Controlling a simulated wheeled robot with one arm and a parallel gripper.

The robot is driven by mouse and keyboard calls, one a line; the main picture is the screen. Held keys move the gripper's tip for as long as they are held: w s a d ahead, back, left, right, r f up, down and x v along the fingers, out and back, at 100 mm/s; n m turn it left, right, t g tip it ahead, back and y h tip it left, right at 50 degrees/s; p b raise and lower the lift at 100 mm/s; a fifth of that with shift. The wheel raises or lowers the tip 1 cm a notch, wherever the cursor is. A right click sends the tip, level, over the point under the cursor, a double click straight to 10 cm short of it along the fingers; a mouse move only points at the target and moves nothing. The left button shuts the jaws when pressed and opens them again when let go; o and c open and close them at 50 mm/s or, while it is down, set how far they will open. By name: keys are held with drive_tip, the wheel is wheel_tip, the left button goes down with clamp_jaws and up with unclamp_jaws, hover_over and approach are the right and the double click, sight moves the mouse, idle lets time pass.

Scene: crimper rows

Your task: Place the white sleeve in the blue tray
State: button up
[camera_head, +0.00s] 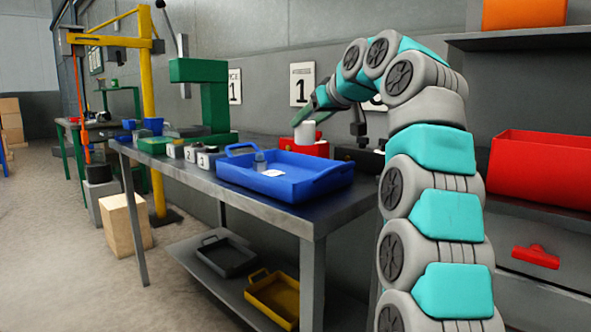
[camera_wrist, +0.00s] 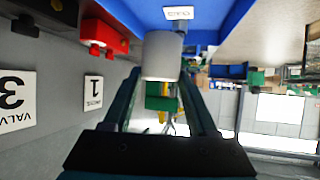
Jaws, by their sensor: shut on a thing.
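The white sleeve (camera_head: 305,133) is a short white cylinder held in my gripper (camera_head: 309,119). In the wrist view my gripper (camera_wrist: 162,80) has its two dark fingers closed on the sides of the sleeve (camera_wrist: 162,57). The blue tray (camera_head: 322,186) stands on the workbench, with a handle at its left end. In the head view the sleeve shows above and beyond the tray's far side, in front of a red container. The blue tray (camera_wrist: 205,37) also shows behind the sleeve in the wrist view. The fingertips are partly hidden in the head view.
A white label (camera_head: 273,173) and a small grey part (camera_head: 260,160) are in the tray.

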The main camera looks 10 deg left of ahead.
drive_tip(key=shift+s+f+b, duration=0.2)
drive_tip(key=shift+f+b, duration=0.6)
drive_tip(key=shift+f, duration=0.45)
drive_tip(key=shift+w+f+b, duration=0.1)
drive_tip(key=shift+f+b, duration=0.2)
drive_tip(key=shift+f, duration=3.3)
drive_tip(key=shift+f, duration=0.1)
drive_tip(key=o, duration=1.4)
drive_tip(key=shift+c, duration=0.2)
